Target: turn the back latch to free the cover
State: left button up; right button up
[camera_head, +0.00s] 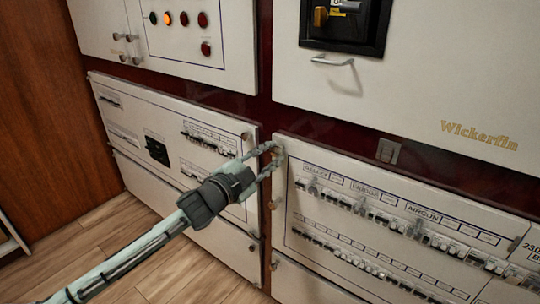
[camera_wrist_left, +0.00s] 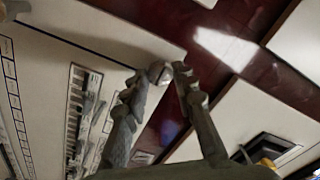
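A small round metal latch (camera_wrist_left: 159,72) sits at the upper left corner of the right-hand breaker cover (camera_head: 325,246). In the left wrist view it shows between my left fingertips. My left gripper (camera_head: 275,158) reaches in from the left at this corner, and its fingers partly hide the latch in the head view. The fingers (camera_wrist_left: 165,74) are drawn in close on either side of the latch; whether they touch it is too small to tell. The cover lies flat against the cabinet. My right gripper is not in view.
Rows of breakers (camera_head: 358,206) stick out of the cover. A left panel (camera_head: 130,112) is beside it, across a dark red strip. A handle (camera_head: 332,61) juts out above. Wooden floor (camera_head: 105,228) is clear below left.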

pick_arm(q)
jog(key=o, duration=0.3)
jog(key=shift+o, duration=0.2)
jog(key=v, duration=1.2)
